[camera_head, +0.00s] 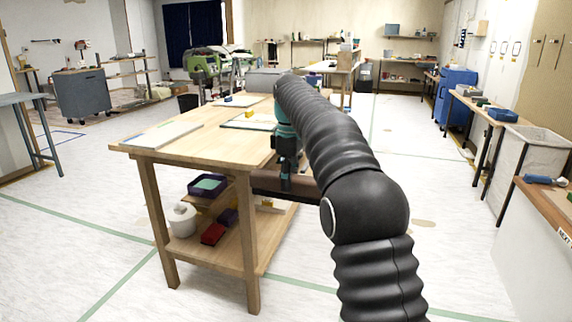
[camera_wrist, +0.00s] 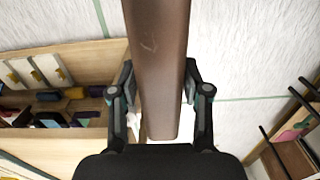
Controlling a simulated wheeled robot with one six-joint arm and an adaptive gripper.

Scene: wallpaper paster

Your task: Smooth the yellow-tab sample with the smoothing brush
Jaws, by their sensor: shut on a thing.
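My gripper (camera_head: 287,178) is low beside the right end of the wooden worktable (camera_head: 197,146), below its top. In the wrist view, my gripper (camera_wrist: 160,80) is shut on a long brown bar (camera_wrist: 160,45). The bar also shows in the head view (camera_head: 268,182), lying roughly level. It may be the smoothing brush; I see no bristles. On the tabletop lies a pale sheet with a dark edge (camera_head: 262,123) and a small yellow tab (camera_head: 249,113), likely the yellow-tab sample. My arm hides part of its right side.
Another pale board (camera_head: 160,135) lies at the table's near left. The lower shelf holds a white roll (camera_head: 182,219), a purple tray (camera_head: 207,186) and a red box (camera_head: 213,233). A side bench (camera_head: 545,205) stands at the right. The floor between is mostly clear.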

